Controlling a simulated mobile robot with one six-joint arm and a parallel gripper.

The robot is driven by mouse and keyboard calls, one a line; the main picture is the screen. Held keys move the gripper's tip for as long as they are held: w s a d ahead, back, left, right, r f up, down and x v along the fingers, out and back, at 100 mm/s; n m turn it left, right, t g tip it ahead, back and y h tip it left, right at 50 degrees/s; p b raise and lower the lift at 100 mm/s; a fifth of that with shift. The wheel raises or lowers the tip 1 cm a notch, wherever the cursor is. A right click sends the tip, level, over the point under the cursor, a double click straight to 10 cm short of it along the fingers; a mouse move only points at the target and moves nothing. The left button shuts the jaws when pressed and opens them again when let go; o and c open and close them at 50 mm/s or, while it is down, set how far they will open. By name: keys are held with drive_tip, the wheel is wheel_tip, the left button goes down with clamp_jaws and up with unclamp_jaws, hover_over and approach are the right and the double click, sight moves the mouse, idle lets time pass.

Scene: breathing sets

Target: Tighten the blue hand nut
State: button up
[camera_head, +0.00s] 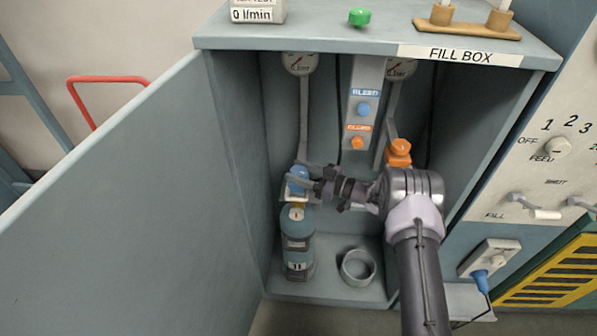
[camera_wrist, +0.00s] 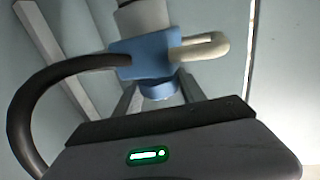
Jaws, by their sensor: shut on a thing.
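The blue hand nut (camera_head: 298,187) is at the left inside the open fill box, above a grey-blue cylinder (camera_head: 298,250) standing upright. My gripper (camera_head: 302,173) reaches in from the right and is shut on the nut, one finger on each side. In the wrist view, the blue part (camera_wrist: 145,52) sits below a pale vertical fitting, with a cream loop (camera_wrist: 203,48) on its right and a dark hose (camera_wrist: 45,92) curving at its left. The exact finger contact is partly hidden.
An empty ring holder (camera_head: 358,267) is right of the cylinder. An orange nut (camera_head: 398,152) hangs behind my wrist. A bleed panel (camera_head: 362,105) with blue and orange buttons is between two gauges. The cabinet door (camera_head: 120,210) stands open at left.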

idle(0.5)
drive_tip(key=o, duration=1.4)
drive_tip(key=shift+c, duration=0.2)
drive_tip(key=p+v, duration=0.3)
drive_tip(key=v, duration=0.9)
drive_tip(key=shift+w, duration=0.15)
